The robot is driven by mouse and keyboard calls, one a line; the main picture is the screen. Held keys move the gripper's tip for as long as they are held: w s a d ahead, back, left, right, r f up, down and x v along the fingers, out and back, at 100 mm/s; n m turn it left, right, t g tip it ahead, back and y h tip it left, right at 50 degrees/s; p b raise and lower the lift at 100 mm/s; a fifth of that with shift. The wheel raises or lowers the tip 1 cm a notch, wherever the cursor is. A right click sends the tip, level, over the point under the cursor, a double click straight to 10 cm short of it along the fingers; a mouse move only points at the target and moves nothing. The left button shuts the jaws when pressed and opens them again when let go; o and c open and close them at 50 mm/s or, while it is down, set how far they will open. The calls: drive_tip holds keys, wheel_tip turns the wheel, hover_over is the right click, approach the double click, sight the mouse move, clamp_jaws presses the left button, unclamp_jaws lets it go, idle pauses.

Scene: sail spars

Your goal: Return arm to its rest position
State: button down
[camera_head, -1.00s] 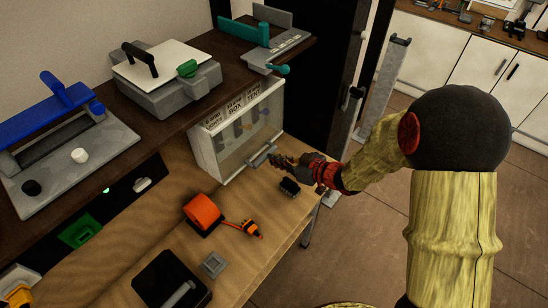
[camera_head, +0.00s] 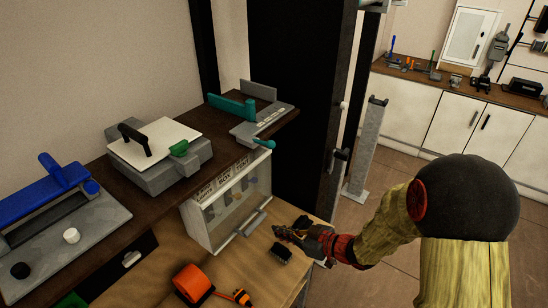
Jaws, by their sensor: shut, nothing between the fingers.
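My arm reaches in from the right, with a dark round joint and yellow wood-like links. My gripper (camera_head: 284,232) is shut and empty. It is just above the right end of the wooden workbench (camera_head: 240,274), close to the front of the white box with a clear front (camera_head: 236,205). A small black brush-like block (camera_head: 281,252) lies on the bench just below the gripper in the picture. I cannot tell whether the fingers touch the box's grey handle (camera_head: 252,223).
A dark shelf (camera_head: 125,212) above the bench holds a blue-handled device (camera_head: 62,205), a grey press (camera_head: 160,160) and a teal-handled tool (camera_head: 250,115). A grey post (camera_head: 364,150) stands behind. Open floor (camera_head: 350,240) lies right of the bench.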

drive_tip(key=d+f+m+h, duration=0.2)
drive_tip(key=d+f+h, duration=0.4)
drive_tip(key=d+f, duration=0.25)
drive_tip(key=s+d+r+m+g+h+b, duration=0.1)
drive_tip(key=s+d+m+g+h+b, duration=0.4)
drive_tip(key=d, duration=0.8)
drive_tip(key=s+a+r+m+b, duration=0.1)
drive_tip(key=s+a+r+b, duration=0.1)
drive_tip(key=s+b, duration=0.3)
drive_tip(key=s+a+r+m+t+b, duration=0.1)
drive_tip(key=s+a+r+b, duration=0.2)
drive_tip(key=s, duration=0.6)
drive_tip(key=s+a+r+m+t+b, duration=0.1)
drive_tip(key=s+a+r+b, duration=0.1)
drive_tip(key=s+b, duration=0.4)
drive_tip(key=shift+s+a+r+b, duration=0.2)
drive_tip(key=shift+s+r+b, duration=0.2)
drive_tip(key=shift+s, duration=0.1)
